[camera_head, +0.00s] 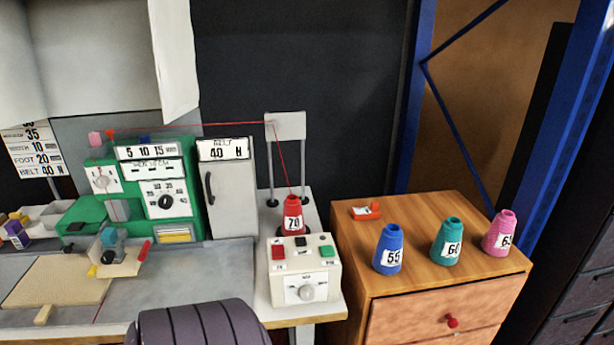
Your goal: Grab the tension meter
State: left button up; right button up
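A small red device with a pale patch (366,211) lies on top of the wooden drawer cabinet (408,283), at its back left. It may be the tension meter, but it is too small to read and I cannot be sure. No gripper touches it, and its visible surroundings are clear. Neither my left nor my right gripper is in view.
Blue (389,250), teal (447,242) and pink (500,234) cones stand on the cabinet. Left of it are a white control box (305,274), a threaded red cone (292,217) and a green machine (162,185).

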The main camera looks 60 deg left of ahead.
aim_at(372, 212)
jog(key=j+u, duration=0.1)
jog(key=u, duration=1.5)
